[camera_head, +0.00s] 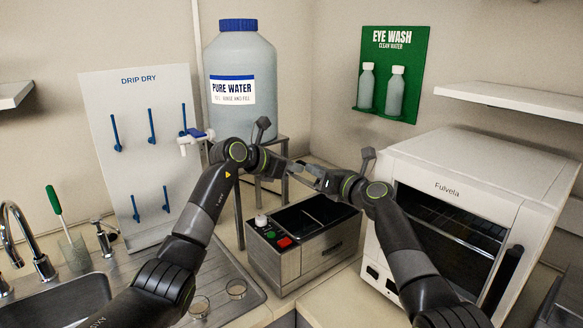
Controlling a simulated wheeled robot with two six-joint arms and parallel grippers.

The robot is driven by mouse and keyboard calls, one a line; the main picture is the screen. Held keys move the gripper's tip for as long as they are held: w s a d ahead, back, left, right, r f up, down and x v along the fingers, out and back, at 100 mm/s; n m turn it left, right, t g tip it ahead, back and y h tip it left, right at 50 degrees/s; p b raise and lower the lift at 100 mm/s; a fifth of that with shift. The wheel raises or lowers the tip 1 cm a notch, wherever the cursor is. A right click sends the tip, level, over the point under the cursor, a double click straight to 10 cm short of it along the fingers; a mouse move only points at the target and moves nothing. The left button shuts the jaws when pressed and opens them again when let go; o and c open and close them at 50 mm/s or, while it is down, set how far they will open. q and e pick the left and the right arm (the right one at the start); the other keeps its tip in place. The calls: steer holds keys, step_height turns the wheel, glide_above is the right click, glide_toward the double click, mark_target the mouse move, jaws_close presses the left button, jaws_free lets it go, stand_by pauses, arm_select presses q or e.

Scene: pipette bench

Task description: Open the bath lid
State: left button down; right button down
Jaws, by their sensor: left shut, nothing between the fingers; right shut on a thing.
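The bath (302,257) is a steel box on the counter between the sink and the oven, with a white knob and green and red buttons on its left side. Its dark top (296,218) shows in part; my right arm hides its back right part, and I cannot make out the lid's exact angle. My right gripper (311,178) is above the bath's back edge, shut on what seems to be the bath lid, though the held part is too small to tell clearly. My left gripper (291,166) is shut and empty, just left of the right one and close to it.
A pure water jug (240,60) on a metal stand (239,210) is behind my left arm. A white oven (475,165) stands close at right. Front counter (335,300) is clear.

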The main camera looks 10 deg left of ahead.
arm_select(q)
steer(key=shift+w+d+r, duration=0.25)
steer(key=shift+w+r, duration=0.15)
steer(key=shift+r, duration=0.15)
arm_select(e)
steer(key=c, duration=1.5)
jaws_free()
steer(key=shift+f, duration=0.1)
arm_select(q)
steer(key=shift+f, duration=0.1)
